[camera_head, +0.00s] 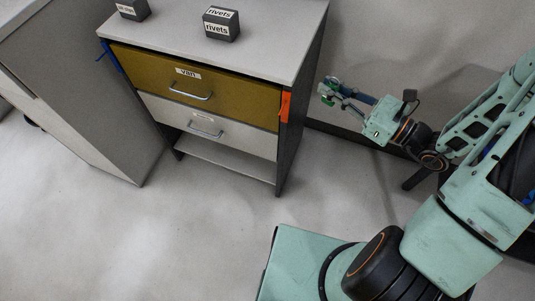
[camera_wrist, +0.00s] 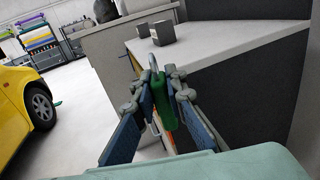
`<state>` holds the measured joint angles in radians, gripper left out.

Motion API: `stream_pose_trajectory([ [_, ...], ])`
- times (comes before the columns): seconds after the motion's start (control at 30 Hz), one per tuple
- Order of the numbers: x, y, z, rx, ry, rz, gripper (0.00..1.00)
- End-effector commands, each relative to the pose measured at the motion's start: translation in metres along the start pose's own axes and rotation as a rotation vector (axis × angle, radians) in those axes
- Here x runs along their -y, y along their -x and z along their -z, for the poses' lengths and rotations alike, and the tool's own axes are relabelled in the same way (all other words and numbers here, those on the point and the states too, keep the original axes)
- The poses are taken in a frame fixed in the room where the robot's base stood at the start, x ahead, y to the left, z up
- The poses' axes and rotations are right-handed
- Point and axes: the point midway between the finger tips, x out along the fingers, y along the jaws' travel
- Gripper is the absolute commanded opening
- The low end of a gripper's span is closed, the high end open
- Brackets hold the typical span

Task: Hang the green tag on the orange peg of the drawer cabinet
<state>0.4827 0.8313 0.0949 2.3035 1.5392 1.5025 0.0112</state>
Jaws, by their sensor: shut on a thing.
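The drawer cabinet (camera_head: 255,45) has a mustard upper drawer, a pale lower drawer and dark sides. The orange peg (camera_head: 285,106) is on its right side near the front edge. My gripper (camera_head: 327,91) is to the right of the cabinet, apart from it. It is shut on the green tag (camera_wrist: 162,102), which sits between the fingertips in the wrist view. The tag (camera_head: 328,98) shows only as a small green patch in the head view. A bit of orange shows low behind the fingers in the wrist view; the peg's shape there is mostly hidden.
Two dark blocks stand on the cabinet top, one labelled rivets (camera_head: 221,24), the other (camera_head: 132,9) at the far left. A blue piece (camera_head: 108,55) is on the cabinet's left side. A grey unit (camera_head: 75,90) stands further left. A yellow car (camera_wrist: 25,100) shows in the wrist view.

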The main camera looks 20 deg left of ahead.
Motion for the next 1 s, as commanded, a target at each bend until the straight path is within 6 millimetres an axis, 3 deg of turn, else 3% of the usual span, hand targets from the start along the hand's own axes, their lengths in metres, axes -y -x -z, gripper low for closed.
stream_pose_trajectory([
  [0.03, -0.015, -0.010, 0.022, 0.000, -0.002, -0.031, 0.00],
  [0.1, -0.035, -0.020, 0.035, 0.000, -0.001, -0.068, 0.00],
  [0.4, -0.118, -0.053, 0.087, -0.001, -0.001, -0.219, 0.00],
  [0.53, -0.145, -0.059, 0.101, -0.001, -0.001, -0.268, 0.00],
  [0.73, -0.167, -0.063, 0.109, -0.001, 0.001, -0.306, 0.00],
  [1.0, -0.162, -0.066, 0.111, -0.002, 0.002, -0.310, 0.00],
])
